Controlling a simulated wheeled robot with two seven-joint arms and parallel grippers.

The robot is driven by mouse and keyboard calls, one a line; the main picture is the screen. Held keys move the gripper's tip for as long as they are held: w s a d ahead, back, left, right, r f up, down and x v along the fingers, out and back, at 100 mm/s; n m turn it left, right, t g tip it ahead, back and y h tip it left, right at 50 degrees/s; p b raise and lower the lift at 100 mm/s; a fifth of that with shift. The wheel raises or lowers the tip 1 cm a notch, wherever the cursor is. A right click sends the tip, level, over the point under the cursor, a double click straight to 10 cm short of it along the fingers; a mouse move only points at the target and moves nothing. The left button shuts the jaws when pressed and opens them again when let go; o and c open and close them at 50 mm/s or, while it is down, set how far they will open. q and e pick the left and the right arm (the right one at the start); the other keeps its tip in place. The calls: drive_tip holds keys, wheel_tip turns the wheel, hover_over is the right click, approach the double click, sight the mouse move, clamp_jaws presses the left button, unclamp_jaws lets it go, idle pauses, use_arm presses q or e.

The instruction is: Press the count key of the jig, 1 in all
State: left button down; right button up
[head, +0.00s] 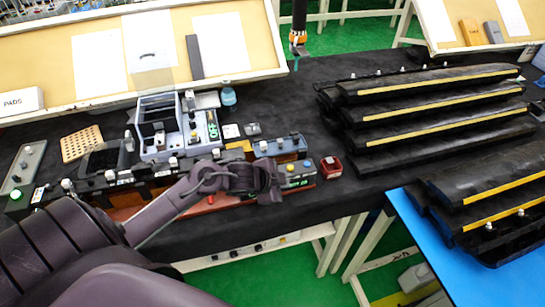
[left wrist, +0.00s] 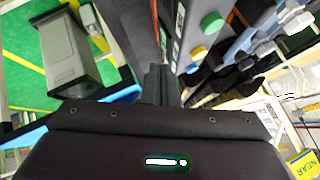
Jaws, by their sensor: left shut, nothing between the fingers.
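The jig (head: 165,190) is a long dark rail with clips and small knobs on the black bench in the head view. At its right end is a grey box with a small green display (head: 297,183) and a yellowish knob. My left gripper (head: 268,180) is shut and empty, just left of this display and partly covering the box. Which button is the count key, and whether the fingers touch anything, I cannot tell.
A red block (head: 331,168) stands right of the jig. Stacked black trim strips (head: 430,110) fill the right of the bench. A grey fixture (head: 180,125) stands behind the jig. A driver-like tool (head: 298,40) hangs at the back. A blue surface (head: 425,235) is front right.

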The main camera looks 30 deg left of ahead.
use_arm(q)
drive_tip(key=w+a+r+m, duration=0.1)
drive_tip(key=r, duration=0.1)
drive_tip(key=w+a+r+m+h, duration=0.1)
drive_tip(key=a+r, duration=0.1)
drive_tip(key=a+r+m, duration=0.1)
drive_tip(key=r, duration=0.1)
drive_tip(key=shift+w+a+r+h+p, duration=0.1)
drive_tip(key=shift+w+a+h+p, duration=0.25)
drive_tip(key=shift+w+h+p, duration=0.05)
drive_tip(key=shift+m+g+h, duration=0.5)
drive_tip(key=shift+m, duration=0.3)
drive_tip(key=r, duration=0.1)
drive_tip(key=a+r, duration=0.1)
drive_tip(key=r, duration=0.1)
drive_tip(key=a+r, duration=0.1)
drive_tip(key=shift+s+a+r, duration=0.15)
drive_tip(key=shift+a+r, duration=0.05)
drive_tip(key=shift+f, duration=0.15)
